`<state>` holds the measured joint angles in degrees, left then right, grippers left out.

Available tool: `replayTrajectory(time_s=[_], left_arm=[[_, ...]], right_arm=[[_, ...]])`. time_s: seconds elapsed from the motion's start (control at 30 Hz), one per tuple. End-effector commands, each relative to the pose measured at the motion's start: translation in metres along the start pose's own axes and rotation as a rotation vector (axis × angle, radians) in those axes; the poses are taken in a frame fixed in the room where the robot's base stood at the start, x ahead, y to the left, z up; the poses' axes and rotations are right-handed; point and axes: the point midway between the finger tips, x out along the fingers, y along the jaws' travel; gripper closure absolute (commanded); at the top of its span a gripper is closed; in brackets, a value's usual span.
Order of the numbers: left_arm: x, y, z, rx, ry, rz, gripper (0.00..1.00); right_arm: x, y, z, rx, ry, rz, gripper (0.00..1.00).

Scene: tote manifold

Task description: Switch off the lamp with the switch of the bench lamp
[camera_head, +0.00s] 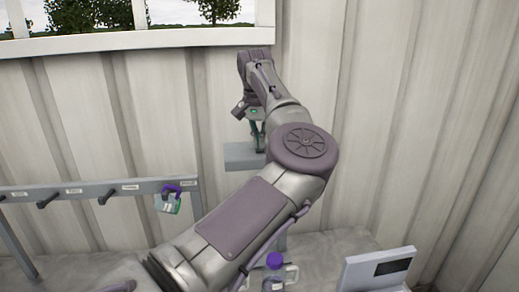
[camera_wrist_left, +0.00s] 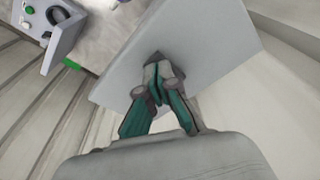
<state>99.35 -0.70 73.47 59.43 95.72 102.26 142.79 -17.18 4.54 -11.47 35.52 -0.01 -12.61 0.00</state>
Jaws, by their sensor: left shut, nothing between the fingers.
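A pale grey box-shaped piece, which may be the head of the bench lamp (camera_head: 240,157), stands in front of the wall below the window. A broad flat grey face, apparently of the same piece, fills the upper middle of the left wrist view (camera_wrist_left: 205,40). My left gripper (camera_head: 258,143) is shut and empty. Its fingertips are at this grey face in the left wrist view (camera_wrist_left: 155,88); I cannot tell whether they touch it. I cannot make out the lamp's switch or whether the lamp is lit. My left forearm hides part of the bench. My right gripper is out of view.
A rail with black pegs (camera_head: 92,192) runs along the left, with a purple-and-green padlock-like item (camera_head: 169,199) on it. A purple-capped bottle (camera_head: 274,272) and a pale device with a dark panel (camera_head: 378,268) stand on the bench. The right wall is bare.

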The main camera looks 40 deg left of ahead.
Motion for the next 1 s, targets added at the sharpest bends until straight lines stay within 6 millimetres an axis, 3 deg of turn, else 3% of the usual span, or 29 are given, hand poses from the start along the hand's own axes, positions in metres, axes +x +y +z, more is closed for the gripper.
replayTrajectory(time_s=[0.17,0.5,1.0], left_arm=[[-0.002,0.0,0.0,0.0,0.0,0.0,1.0],[-0.029,0.0,-0.004,0.0,0.0,0.0,1.0],[-0.064,0.0,-0.01,0.001,0.002,0.0,1.0]], right_arm=[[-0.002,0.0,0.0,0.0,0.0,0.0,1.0],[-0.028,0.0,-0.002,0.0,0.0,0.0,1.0],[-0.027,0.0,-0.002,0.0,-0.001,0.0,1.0]])
